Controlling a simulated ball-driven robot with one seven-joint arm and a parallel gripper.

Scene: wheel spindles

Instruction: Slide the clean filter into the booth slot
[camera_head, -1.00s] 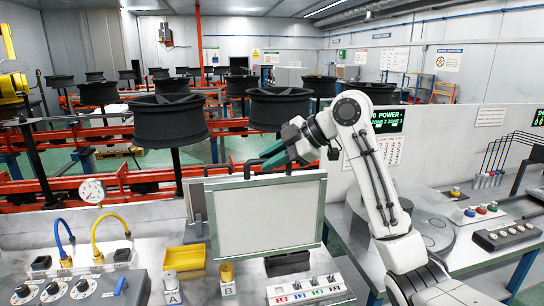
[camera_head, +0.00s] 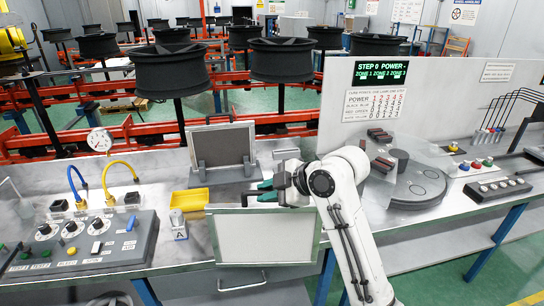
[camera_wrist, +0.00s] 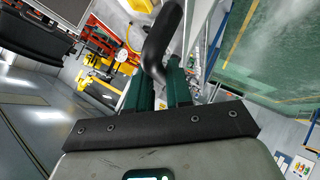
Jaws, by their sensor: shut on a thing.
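The clean filter (camera_head: 265,238) is a white panel in a pale green-grey frame. In the head view it hangs upright in front of the bench's front edge. My gripper (camera_head: 264,192), with green fingers, is shut on its black handle at the top. In the wrist view, the handle (camera_wrist: 160,42) passes between the fingers (camera_wrist: 158,88). A second panel, the grey-faced filter (camera_head: 222,146), stands in a holder at the back of the bench. I cannot make out the booth slot for certain.
A yellow tray (camera_head: 190,203), an A-marked block (camera_head: 179,226) and a knob panel (camera_head: 82,242) lie left of the filter. A round turntable (camera_head: 405,185) and a tall display panel (camera_head: 385,72) are right. Black wheels (camera_head: 165,70) stand on spindles behind. Green floor is free at right.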

